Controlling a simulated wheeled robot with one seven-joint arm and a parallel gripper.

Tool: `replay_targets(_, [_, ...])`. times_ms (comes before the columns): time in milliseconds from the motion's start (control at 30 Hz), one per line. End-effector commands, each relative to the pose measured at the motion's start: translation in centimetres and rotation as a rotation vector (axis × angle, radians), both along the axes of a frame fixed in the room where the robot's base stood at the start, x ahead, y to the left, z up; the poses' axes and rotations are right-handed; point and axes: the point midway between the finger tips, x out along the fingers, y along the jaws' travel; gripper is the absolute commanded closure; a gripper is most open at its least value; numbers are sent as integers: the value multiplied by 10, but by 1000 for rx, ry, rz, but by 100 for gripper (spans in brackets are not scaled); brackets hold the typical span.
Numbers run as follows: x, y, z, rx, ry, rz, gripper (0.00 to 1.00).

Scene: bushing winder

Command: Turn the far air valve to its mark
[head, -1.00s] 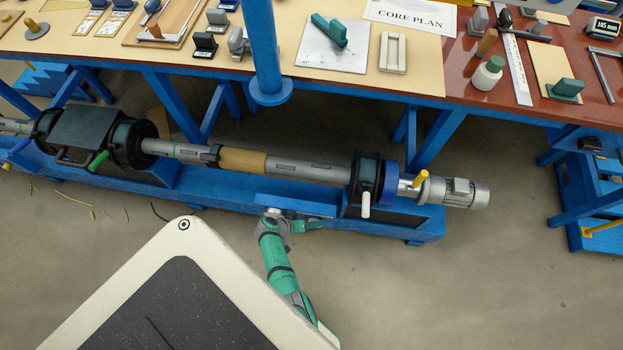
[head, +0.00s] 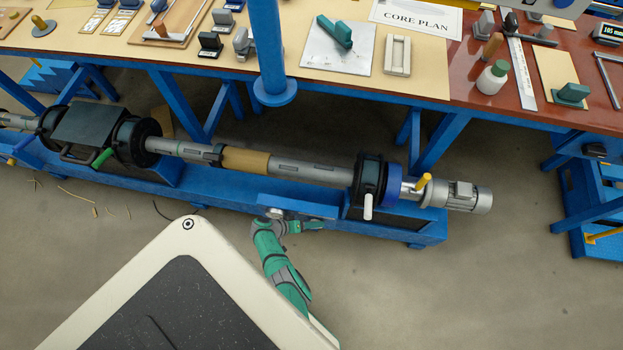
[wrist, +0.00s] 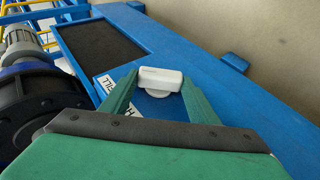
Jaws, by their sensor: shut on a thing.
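In the wrist view, a white valve knob (wrist: 161,78) with a flat bar grip and round base stands on the blue beam (wrist: 225,105). My gripper (wrist: 159,84) has its two green fingers closed on either side of the bar. The bar lies roughly across the picture between the fingertips. A white label (wrist: 108,88) with dark letters is partly hidden behind the left finger. No mark for the knob is clear to me. In the head view my gripper (head: 314,226) is low beside the blue base beam, and the knob cannot be made out there.
A dark recessed panel (wrist: 100,50) lies farther along the beam. The workbench (head: 420,80) is behind. Floor in front is clear at right.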

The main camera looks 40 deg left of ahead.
Motion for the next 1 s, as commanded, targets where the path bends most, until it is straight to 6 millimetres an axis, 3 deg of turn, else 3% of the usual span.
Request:
replay_targets(67, [2,-1,1,-2,-3,-3,68])
replay_targets(100, [2,-1,1,-2,-3,-3,43])
replay_targets(167, [2,-1,1,-2,-3,-3,29])
replay_targets(200, [2,0,1,-2,-2,-2,27])
replay_targets(633, [-4,1,4,0,0,-4,27])
replay_targets(1000, [-39,20,38,2,0,-4,27])
